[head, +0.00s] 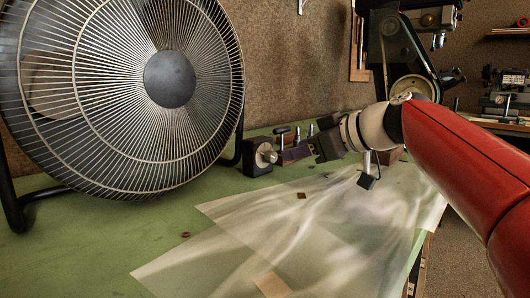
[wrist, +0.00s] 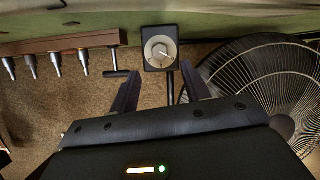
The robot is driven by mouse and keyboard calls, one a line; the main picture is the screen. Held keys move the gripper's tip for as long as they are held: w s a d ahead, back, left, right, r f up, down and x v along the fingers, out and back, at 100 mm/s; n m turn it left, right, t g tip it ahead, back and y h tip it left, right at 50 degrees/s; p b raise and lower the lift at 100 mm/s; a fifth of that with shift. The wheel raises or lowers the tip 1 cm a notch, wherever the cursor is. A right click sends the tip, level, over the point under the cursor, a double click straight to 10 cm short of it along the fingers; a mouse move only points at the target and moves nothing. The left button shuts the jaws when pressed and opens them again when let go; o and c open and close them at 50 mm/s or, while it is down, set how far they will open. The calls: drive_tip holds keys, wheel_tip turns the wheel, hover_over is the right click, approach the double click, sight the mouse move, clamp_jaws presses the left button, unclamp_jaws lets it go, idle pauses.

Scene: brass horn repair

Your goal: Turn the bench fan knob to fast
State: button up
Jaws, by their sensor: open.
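The bench fan (head: 170,80) stands on the green bench at the left, and part of its round grille shows in the wrist view (wrist: 275,85). A small dark control box (head: 251,160) sits to the right of the fan. Its round silver knob (head: 266,155) faces my gripper. In the wrist view the knob (wrist: 160,51) has a pale dial around it and a light pointer mark; I cannot read its setting. My gripper (head: 283,153) is open and empty, in front of the knob. In the wrist view its fingers (wrist: 160,75) are spread left and right, short of the knob, with a gap visible.
A rack with several metal-tipped tools (wrist: 62,45) is beside the box. Thin translucent sheeting (head: 300,225) covers much of the green bench (head: 120,235). A dark machine (head: 395,50) stands at the back right. The left front of the bench is mostly clear.

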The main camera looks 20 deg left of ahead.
sight(274, 156)
drive_tip(key=p+x, duration=0.1)
drive_tip(key=x, duration=0.6)
drive_tip(key=shift+f, duration=0.1)
drive_tip(key=shift+c, duration=0.4)
drive_tip(key=c, duration=0.9)
